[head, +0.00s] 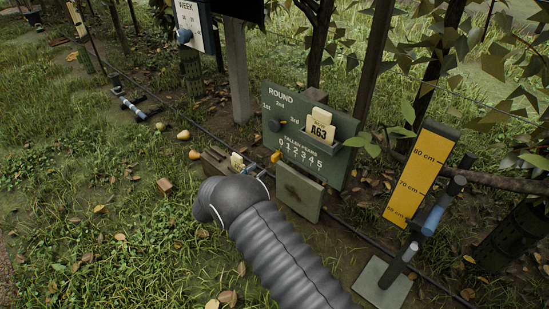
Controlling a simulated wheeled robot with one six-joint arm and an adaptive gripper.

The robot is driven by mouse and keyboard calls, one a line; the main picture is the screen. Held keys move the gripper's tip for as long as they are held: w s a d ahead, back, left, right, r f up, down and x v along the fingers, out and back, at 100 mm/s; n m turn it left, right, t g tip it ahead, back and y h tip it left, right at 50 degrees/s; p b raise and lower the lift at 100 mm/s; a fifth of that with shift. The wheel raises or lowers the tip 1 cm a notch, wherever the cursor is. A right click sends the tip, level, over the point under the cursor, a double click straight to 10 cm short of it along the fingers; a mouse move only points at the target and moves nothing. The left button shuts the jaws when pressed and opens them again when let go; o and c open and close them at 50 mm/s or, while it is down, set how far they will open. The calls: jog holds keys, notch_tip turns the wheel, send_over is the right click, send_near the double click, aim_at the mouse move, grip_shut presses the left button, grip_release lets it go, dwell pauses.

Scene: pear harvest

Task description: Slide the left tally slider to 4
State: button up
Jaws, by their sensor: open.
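A dark green board (342,126) stands on the right of centre, marked ROUND at the top and FALLEN PEARS above a number row from 0 to 5. A small orange slider (277,156) sits at the left end of that row, near the 0. No second slider can be made out. My dark ribbed arm reaches up from the bottom and bends left at its wrist. My gripper (258,173) shows only in small part beyond the wrist, just below and left of the orange slider. It is open; its fingertips are mostly hidden, and contact cannot be told.
The board also bears a dark round knob (278,125) and a card marked A63 (320,130) in a holder. A green box (299,193) stands below it. A yellow centimetre gauge (419,178) stands at right. Pears (183,135) lie on the grass at left.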

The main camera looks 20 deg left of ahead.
aim_at(272, 159)
jog(key=x, duration=1)
jog(key=shift+c, duration=0.3)
grip_shut()
